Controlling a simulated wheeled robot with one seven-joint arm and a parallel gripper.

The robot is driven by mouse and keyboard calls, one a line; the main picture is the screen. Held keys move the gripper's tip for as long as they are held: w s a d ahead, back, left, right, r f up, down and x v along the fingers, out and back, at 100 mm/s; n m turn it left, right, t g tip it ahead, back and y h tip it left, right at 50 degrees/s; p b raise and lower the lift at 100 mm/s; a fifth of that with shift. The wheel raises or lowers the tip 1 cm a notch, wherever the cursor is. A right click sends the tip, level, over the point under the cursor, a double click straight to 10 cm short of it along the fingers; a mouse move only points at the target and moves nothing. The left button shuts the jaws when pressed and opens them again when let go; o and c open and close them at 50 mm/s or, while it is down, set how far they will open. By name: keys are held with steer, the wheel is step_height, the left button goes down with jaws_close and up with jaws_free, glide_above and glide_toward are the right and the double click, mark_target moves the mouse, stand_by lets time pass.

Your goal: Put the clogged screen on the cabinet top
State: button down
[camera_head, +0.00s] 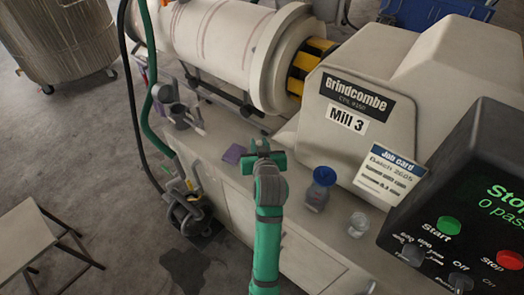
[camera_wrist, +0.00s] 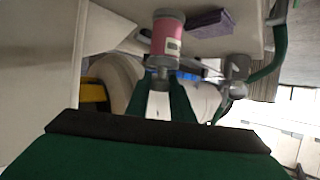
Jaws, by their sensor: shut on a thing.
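In the wrist view the green fingers (camera_wrist: 160,103) are shut on the narrow end of a grey cylinder with a pink band and a pale label, which I take to be the clogged screen (camera_wrist: 167,38). The screen's wide end points away from my palm. In the head view my gripper mostly hides it. I cannot tell whether it touches the cabinet top.
A blue-lidded jar (camera_head: 320,188) and a small clear cup (camera_head: 358,224) stand to the right. The mill barrel (camera_head: 215,40) is behind. A green hose (camera_head: 148,70) and a pump (camera_head: 190,208) are at the left.

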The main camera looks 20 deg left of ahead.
steer(key=shift+w+d+f, duration=0.15)
steer(key=shift+w+f, duration=0.05)
steer(key=shift+w, duration=0.05)
step_height(320, 180, down, 4)
steer(key=shift+w+r, duration=0.1)
steer(key=shift+r, duration=0.05)
steer(key=shift+w+f, duration=0.1)
steer(key=shift+f, duration=0.15)
